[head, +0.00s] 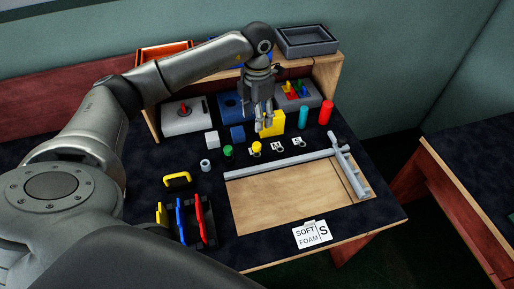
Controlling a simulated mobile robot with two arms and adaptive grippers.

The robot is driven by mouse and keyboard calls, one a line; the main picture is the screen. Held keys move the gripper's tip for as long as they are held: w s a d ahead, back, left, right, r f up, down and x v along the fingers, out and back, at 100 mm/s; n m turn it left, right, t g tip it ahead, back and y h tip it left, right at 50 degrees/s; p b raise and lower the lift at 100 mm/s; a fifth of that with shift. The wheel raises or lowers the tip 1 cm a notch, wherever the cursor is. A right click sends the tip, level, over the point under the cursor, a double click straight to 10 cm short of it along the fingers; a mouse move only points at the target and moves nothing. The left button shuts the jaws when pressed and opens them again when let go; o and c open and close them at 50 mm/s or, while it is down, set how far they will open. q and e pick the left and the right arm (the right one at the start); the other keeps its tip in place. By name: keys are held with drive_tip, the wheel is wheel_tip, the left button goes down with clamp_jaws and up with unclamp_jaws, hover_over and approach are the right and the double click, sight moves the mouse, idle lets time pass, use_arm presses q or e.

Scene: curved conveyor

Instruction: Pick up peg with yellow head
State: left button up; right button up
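A small piece with a yellow top (256,147) stands on the dark table in the row of small parts; its lower part is too small to make out. My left gripper (264,127) points down just above and behind it, in front of a yellow block (278,122). Its fingers look slightly apart, with nothing visible between them. A grey box (312,100) at the back carries small red, yellow, blue and green pieces, partly beside my gripper. My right gripper is not in view.
A wooden board (285,200) with grey rails lies in front. Colored-handled tools (182,222) are at front left. A shelf edge (330,75) rises behind.

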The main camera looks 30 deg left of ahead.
sight(257, 144)
use_arm(q)
wheel_tip(257, 144, down, 4)
drive_tip(key=shift+s+d+r+b, duration=0.15)
drive_tip(key=shift+r+b, duration=0.1)
drive_tip(key=shift+b, duration=0.85)
wheel_tip(257, 144, down, 5)
drive_tip(key=shift+f+p, duration=0.1)
drive_tip(key=shift+p, duration=0.3)
wheel_tip(257, 144, down, 5)
drive_tip(key=shift+r+p, duration=0.1)
drive_tip(key=shift+p, duration=0.6)
drive_tip(key=shift+f, duration=0.4)
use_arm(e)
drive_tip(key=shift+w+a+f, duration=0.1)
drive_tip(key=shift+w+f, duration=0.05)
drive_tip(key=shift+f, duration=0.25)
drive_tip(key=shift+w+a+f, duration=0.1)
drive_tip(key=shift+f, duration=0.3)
use_arm(q)
clamp_jaws()
drive_tip(key=shift+r, duration=0.1)
